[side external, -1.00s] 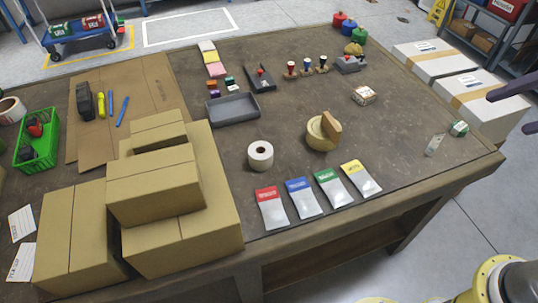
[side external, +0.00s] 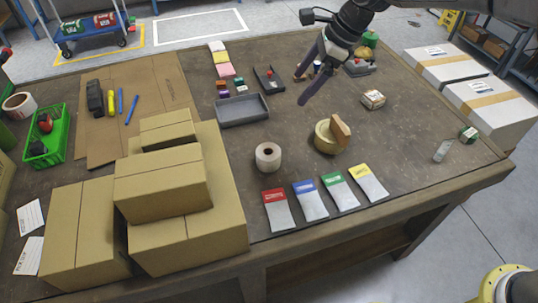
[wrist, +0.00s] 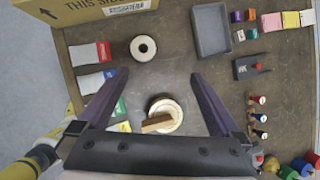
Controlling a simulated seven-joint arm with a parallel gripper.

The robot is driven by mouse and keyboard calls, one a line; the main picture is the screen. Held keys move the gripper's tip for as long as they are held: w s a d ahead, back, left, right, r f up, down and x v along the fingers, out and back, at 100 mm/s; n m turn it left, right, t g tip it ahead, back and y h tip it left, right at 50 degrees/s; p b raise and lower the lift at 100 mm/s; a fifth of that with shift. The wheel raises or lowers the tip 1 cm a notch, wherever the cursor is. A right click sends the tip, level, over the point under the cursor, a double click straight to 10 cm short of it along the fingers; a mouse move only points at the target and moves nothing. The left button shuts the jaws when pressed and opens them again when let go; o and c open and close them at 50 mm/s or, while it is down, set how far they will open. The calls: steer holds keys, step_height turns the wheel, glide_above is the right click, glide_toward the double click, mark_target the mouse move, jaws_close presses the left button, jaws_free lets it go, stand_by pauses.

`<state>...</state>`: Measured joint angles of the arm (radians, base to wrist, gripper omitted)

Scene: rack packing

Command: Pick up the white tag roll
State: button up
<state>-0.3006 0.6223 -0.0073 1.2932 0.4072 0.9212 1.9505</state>
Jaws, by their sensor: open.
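The white tag roll (side external: 268,156) stands on the table, left of a tan tape roll with a wooden block leaning on it (side external: 331,134). In the wrist view the tag roll (wrist: 143,47) is seen from above with its dark core hole, beyond the fingertips. My gripper (side external: 312,75) is open and empty, above the table behind the tape roll in the side view. In the wrist view my gripper (wrist: 155,78) has its two dark fingers spread wide, with the tape roll between them lower down. The tag roll is clear of the fingers.
Several coloured-top packets (side external: 310,200) lie in front of the tag roll. A grey tray (side external: 243,111) is behind it, and stacked cardboard boxes (side external: 160,190) rise to its left. A small box (side external: 373,99) lies right. The table between tray and tape roll is bare.

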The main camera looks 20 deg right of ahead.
steer(key=g, duration=0.2)
glide_above(268, 151)
steer(key=s+d, duration=0.2)
steer(key=shift+h, duration=0.3)
step_height(268, 151, down, 16)
steer(key=shift+w+r, duration=0.1)
steer(key=shift+r, duration=0.15)
steer(key=shift+t, duration=0.3)
steer(key=shift+x, duration=3.1)
steer(key=c, duration=1.2)
steer(key=shift+o, duration=0.2)
steer(key=shift+r, duration=0.1)
